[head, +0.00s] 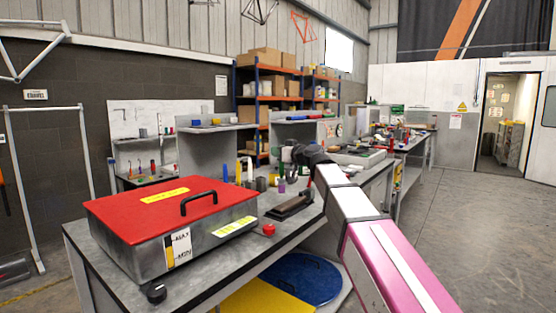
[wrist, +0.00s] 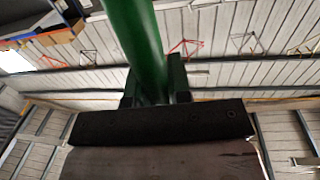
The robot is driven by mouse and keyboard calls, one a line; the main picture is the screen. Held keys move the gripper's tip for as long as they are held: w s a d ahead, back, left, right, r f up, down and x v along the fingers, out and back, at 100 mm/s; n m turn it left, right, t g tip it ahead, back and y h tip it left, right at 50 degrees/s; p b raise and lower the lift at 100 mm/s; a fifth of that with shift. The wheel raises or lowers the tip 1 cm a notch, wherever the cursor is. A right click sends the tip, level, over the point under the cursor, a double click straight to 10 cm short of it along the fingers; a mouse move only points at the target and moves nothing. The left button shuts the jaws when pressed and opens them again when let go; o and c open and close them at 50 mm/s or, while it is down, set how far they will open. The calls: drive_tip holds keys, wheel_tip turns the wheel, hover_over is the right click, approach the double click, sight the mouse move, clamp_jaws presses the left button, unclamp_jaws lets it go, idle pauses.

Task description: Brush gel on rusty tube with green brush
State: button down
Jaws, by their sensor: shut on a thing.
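In the wrist view, my gripper (wrist: 155,86) is shut on a green round handle (wrist: 137,40), which runs up out of the picture. I take it as the green brush; its bristles are out of view. In the head view, my gripper (head: 290,155) is small and dark at the end of my arm, above the far part of the bench. The brush cannot be made out there. A long dark piece with a brownish top (head: 293,205) lies on the bench, nearer than the gripper; whether it bears the rusty tube is unclear. No gel pot is clearly identifiable.
A metal tank with a closed red lid (head: 165,203) fills the near left of the bench (head: 220,276). A purple container (head: 281,186) and several small pots and upright tools stand behind it. Floor at right is clear.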

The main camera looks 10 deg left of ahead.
drive_tip(key=shift+r, duration=1.3)
